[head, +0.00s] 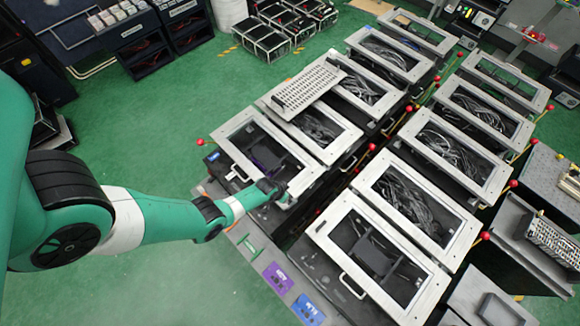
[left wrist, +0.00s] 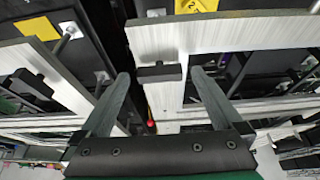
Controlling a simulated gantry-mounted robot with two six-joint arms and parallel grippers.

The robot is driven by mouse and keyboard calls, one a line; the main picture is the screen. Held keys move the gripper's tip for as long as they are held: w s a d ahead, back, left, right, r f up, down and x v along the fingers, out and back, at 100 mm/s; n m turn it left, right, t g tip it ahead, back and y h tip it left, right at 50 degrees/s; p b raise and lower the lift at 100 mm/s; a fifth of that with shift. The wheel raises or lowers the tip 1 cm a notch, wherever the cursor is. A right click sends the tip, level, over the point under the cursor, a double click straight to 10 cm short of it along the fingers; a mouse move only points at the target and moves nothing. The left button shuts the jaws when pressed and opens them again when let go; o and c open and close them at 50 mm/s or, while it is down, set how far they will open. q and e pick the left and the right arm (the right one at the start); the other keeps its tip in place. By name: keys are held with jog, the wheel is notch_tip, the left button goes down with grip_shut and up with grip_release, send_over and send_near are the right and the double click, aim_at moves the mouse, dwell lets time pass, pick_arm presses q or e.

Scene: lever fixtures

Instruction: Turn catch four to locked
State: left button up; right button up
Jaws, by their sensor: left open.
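My left gripper (head: 283,195) reaches in from the left to the front corner of the nearest left-hand framed box (head: 262,150). In the left wrist view the gripper (left wrist: 160,76) is open, its two fingers apart. A small black block (left wrist: 158,73) on a pale metal frame (left wrist: 160,45) shows between the fingertips; I cannot tell whether they touch it. A red-tipped lever (left wrist: 151,123) shows lower between the fingers. I cannot tell which catch is number four, as the labels are too small or cut off. My right gripper is not in view.
Two rows of framed boxes with cables inside run toward the back, with red-knobbed levers (head: 372,147) between them. A second near box (head: 380,255) stands to the right. A perforated tray (head: 306,87) lies on the left row. Green floor (head: 200,120) is clear at left.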

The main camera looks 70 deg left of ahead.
pick_arm(q)
jog(key=c, duration=1.4)
